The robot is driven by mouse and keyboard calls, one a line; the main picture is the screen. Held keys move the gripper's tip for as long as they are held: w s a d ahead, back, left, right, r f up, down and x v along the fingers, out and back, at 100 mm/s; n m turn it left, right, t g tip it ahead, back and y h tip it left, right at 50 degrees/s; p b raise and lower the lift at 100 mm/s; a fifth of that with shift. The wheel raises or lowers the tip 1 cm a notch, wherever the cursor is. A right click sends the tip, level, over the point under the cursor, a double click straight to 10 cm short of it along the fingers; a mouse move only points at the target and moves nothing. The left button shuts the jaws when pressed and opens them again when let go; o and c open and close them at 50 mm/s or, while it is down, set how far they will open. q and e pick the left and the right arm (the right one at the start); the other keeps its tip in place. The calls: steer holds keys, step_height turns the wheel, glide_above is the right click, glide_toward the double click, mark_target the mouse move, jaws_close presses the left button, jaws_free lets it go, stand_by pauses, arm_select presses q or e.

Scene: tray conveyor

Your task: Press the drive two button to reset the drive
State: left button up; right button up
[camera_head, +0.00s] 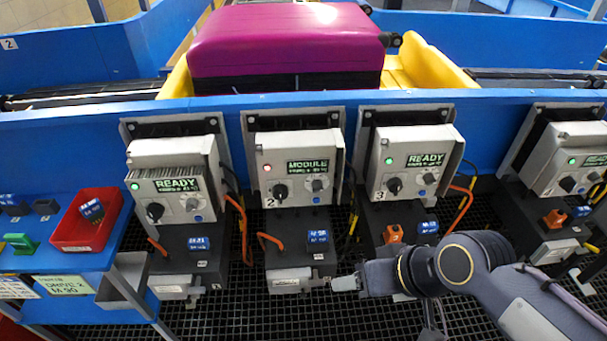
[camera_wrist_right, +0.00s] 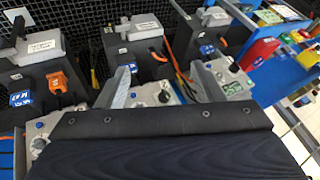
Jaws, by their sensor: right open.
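The drive two unit (camera_head: 300,167) stands in the middle of the head view. Its screen (camera_head: 308,165) reads MODULE and its lamp (camera_head: 267,167) is red. A black knob (camera_head: 280,191) marked 2 is on its lower left, a grey knob (camera_head: 317,185) on the right, and a small blue button (camera_head: 316,199) below that. My right gripper (camera_head: 343,284) is low, beside the front right of drive two's lower block, below the button and apart from it. In the wrist view its two grey fingers (camera_wrist_right: 166,86) are spread with nothing held. My left gripper is out of view.
Drive one (camera_head: 176,182) on the left and drive three (camera_head: 413,161) on the right show READY with green lamps. Orange cables (camera_head: 271,242) loop beside the blocks. A red bin (camera_head: 86,220) sits on the blue shelf at left. A purple suitcase (camera_head: 285,40) lies behind on a yellow tray.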

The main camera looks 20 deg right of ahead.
steer(key=shift+c, duration=0.3)
jaws_close()
stand_by(1.5)
